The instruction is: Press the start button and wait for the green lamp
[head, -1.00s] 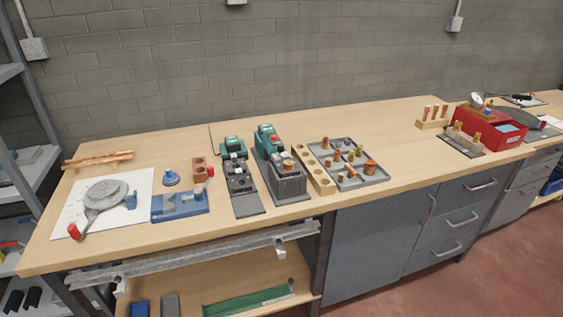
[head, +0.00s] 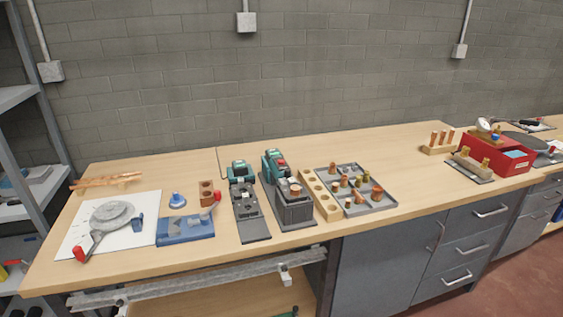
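Two teal-topped machines stand side by side in the middle of the bench. The larger one (head: 275,163) has a grey block-shaped front part (head: 294,212) with a copper-coloured piece on top. A small red spot (head: 282,162) shows on its teal top; I cannot tell whether it is the start button. The smaller machine (head: 241,170) has a long dark base (head: 252,225). I cannot make out a lit green lamp on either. My gripper is not in view.
Right of the machines are a wooden block with holes (head: 319,195) and a grey tray (head: 378,203) of small fittings. To the left are a blue fixture (head: 184,231) and a white sheet (head: 80,238) with a round grey tool. The bench (head: 405,160) is clear behind the tray.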

